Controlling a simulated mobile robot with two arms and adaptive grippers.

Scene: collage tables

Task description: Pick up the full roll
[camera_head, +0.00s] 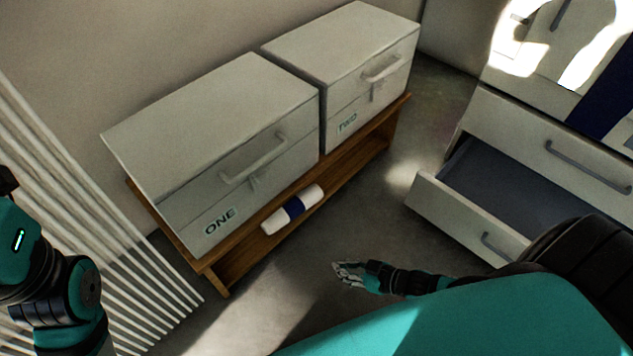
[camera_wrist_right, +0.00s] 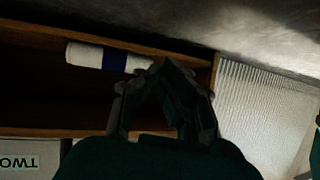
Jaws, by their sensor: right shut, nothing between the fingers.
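A white roll with a dark blue band (camera_head: 293,209) lies on the lower shelf of the wooden bench, under the box marked ONE. It also shows in the right wrist view (camera_wrist_right: 100,57), partly behind the fingers at its right end. My right gripper (camera_head: 338,268) is shut and empty, to the right of and in front of the roll, apart from it in the head view. Its fingers (camera_wrist_right: 165,68) come together at the tips in the wrist view. My left arm shows at the left edge of the head view, but its fingers are not visible.
The wooden bench (camera_head: 227,278) carries two white boxes, ONE (camera_head: 215,130) and TWO (camera_head: 345,45). A cabinet's open drawer (camera_head: 437,208) juts out at the right. A ribbed panel (camera_head: 85,190) stands at the left. The floor (camera_head: 270,320) before the bench is clear.

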